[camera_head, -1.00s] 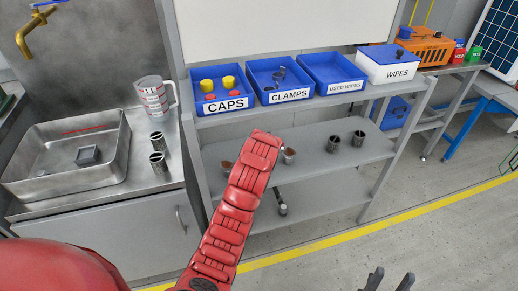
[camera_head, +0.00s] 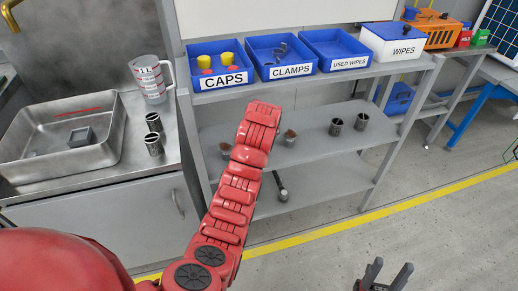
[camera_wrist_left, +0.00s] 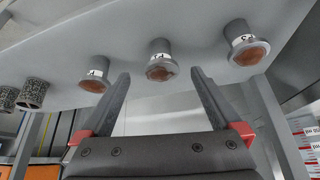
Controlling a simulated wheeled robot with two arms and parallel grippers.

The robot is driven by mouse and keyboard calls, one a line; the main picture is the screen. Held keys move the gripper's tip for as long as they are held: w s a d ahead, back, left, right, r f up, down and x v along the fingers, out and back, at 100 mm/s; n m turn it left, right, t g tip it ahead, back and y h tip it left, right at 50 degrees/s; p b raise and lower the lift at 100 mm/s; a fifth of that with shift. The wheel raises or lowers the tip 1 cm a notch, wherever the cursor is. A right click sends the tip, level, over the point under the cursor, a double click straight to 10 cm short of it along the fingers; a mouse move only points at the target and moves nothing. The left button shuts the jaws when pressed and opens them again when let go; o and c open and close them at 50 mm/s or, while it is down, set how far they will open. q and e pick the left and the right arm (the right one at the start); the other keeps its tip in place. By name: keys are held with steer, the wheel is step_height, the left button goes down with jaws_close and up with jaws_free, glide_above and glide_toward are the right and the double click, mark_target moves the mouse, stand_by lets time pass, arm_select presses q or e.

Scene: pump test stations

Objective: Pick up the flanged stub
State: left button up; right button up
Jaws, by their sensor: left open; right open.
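In the left wrist view three grey flanged stubs with paper labels and brownish ends sit in a row on the grey shelf: one at left (camera_wrist_left: 96,73), one in the middle (camera_wrist_left: 161,60), one at right (camera_wrist_left: 246,45). My left gripper (camera_wrist_left: 157,75) is open and empty, its fingertips on either side of the middle stub's position in the picture; contact cannot be told. In the head view two stubs show on the middle shelf, one left of my arm (camera_head: 225,150) and one right of it (camera_head: 290,138); my red left arm hides the rest. My right gripper (camera_head: 387,272) is open and empty.
Two dark metal cylinders (camera_head: 336,127) (camera_head: 361,121) stand further right on the shelf (camera_head: 325,150). Blue bins (camera_head: 222,92) and a white wipes box (camera_head: 398,50) are above. A rod (camera_head: 281,190) lies below. A steel counter with a tray (camera_head: 112,150) is left.

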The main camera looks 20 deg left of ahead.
arm_select(q)
steer(key=shift+b+x, duration=0.35)
steer(key=shift+x, duration=3.15)
steer(key=shift+s, duration=0.2)
jaws_close()
